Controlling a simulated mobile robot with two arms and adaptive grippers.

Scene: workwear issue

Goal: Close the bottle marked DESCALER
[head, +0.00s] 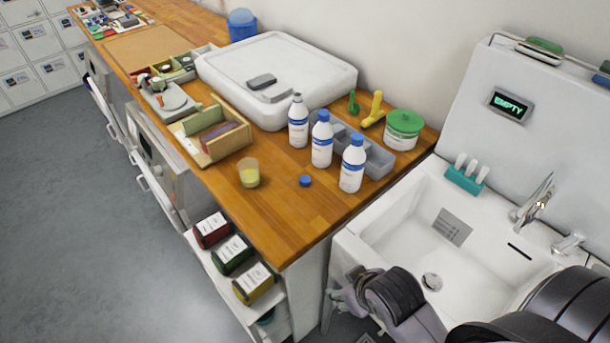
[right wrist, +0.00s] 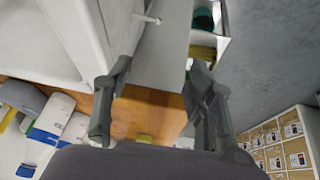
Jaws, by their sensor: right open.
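Three white bottles with blue label bands stand upright on the wooden counter. The left bottle (head: 298,122) shows a bare, greyish neck with no blue cap. The middle bottle (head: 321,145) and the right bottle (head: 352,168) wear blue caps. Their lettering is too small to read, so I cannot tell which is marked DESCALER. A loose blue cap (head: 305,181) lies on the counter in front of them. My right gripper (head: 343,294) is low by the sink's front left corner, apart from the bottles. Its fingers (right wrist: 158,95) are spread and empty in the right wrist view. My left gripper is out of view.
A cup of yellowish liquid (head: 249,173) stands left of the loose cap. A grey tray (head: 378,161) sits behind the bottles, beside a green-lidded tub (head: 403,130). The sink (head: 395,222) is at right. Bare counter (head: 285,225) lies in front.

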